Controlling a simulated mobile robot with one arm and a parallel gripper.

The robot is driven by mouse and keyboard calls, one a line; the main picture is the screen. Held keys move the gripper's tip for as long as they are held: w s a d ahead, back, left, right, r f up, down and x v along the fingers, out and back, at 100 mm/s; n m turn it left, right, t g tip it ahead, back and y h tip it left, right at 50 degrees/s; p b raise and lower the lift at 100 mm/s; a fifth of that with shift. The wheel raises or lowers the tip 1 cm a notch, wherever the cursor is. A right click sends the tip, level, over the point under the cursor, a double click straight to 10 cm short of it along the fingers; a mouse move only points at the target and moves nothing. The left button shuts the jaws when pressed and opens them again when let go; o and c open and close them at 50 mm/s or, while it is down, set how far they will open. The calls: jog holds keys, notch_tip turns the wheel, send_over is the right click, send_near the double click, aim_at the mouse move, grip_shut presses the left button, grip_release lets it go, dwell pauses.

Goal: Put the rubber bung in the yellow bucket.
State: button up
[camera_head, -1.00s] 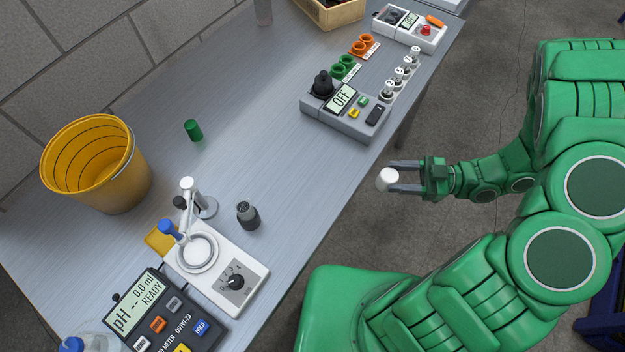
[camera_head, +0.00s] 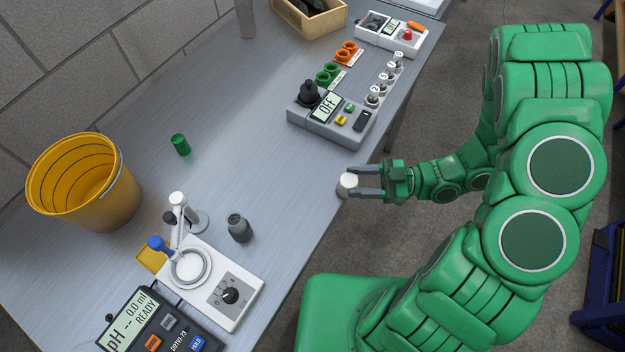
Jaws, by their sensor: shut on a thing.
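The yellow bucket (camera_head: 118,198) stands upright on the grey bench at the left, its open mouth facing me. I see only its ribbed inner wall, not its floor. My gripper (camera_head: 360,186) is shut on a small white cylinder (camera_head: 347,184), which looks like the rubber bung. The bung is at the fingertips, at the right edge of the bench in the picture. Its height over the bench is hard to tell. The bucket is far to the left of my gripper.
Between gripper and bucket stand a dark grey capped piece (camera_head: 239,228), a white stirrer with a stand (camera_head: 228,292) and a green cylinder (camera_head: 181,145). A pH meter (camera_head: 160,325) is in front. A grey OFF device (camera_head: 330,122) is behind.

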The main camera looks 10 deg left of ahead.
jog(key=shift+s+a, duration=0.25)
jog(key=shift+a, duration=1.6)
jog(key=shift+s+a, duration=0.25)
jog(key=shift+a, duration=1.55)
jog(key=shift+s+a, duration=0.25)
jog(key=shift+a, duration=1.6)
jog(key=shift+f, duration=0.1)
jog(key=shift+f, duration=0.15)
jog(key=o, duration=1.1)
jog(key=shift+d, duration=0.1)
